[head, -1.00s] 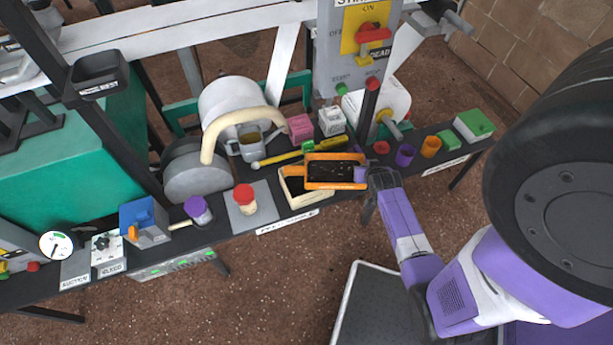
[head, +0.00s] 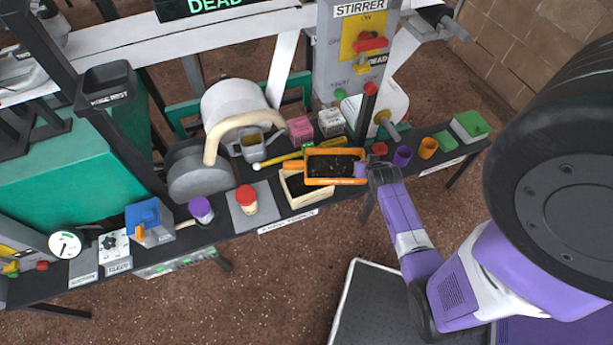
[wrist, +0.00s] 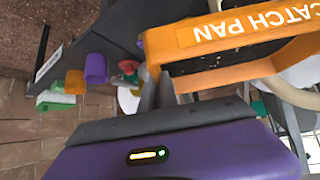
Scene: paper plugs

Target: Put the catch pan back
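The orange catch pan (head: 335,182) is in the middle of the head view, with dark, speckled stuff inside. It looks held above the bench, over the back part of a cream open tray (head: 303,203). In the wrist view the catch pan (wrist: 228,32) fills the upper right, its white label reading "CATCH PAN". My gripper (head: 370,170) is at the pan's right end, and its fingers (wrist: 165,90) meet the pan's edge in the wrist view. It appears shut on that end. The exact grip is partly hidden.
Behind the pan are a yellow-handled tool (head: 285,160), a pink box (head: 300,130) and a white box (head: 332,122). To its right stand a red knob (head: 379,149), a purple cup (head: 403,155) and an orange cup (head: 428,147). A red-topped jar (head: 246,200) stands left of the tray.

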